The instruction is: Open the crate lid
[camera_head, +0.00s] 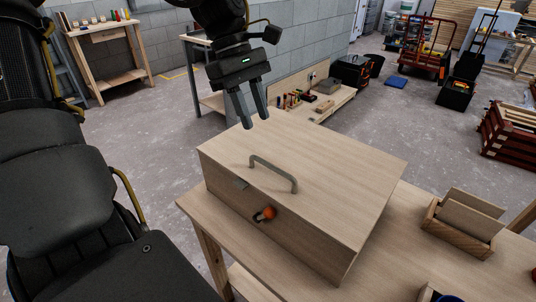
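The wooden crate (290,235) stands on a light wood table, its lid (335,165) lying flat and closed. A grey bow handle (273,170) sits on the lid near its front edge. My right gripper is not in view.
The table (400,255) carries a small wooden box with boards (462,222) on the right. A low bench with tools (310,98) and a grey block wall (290,50) stand behind. My dark arm links fill the left side.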

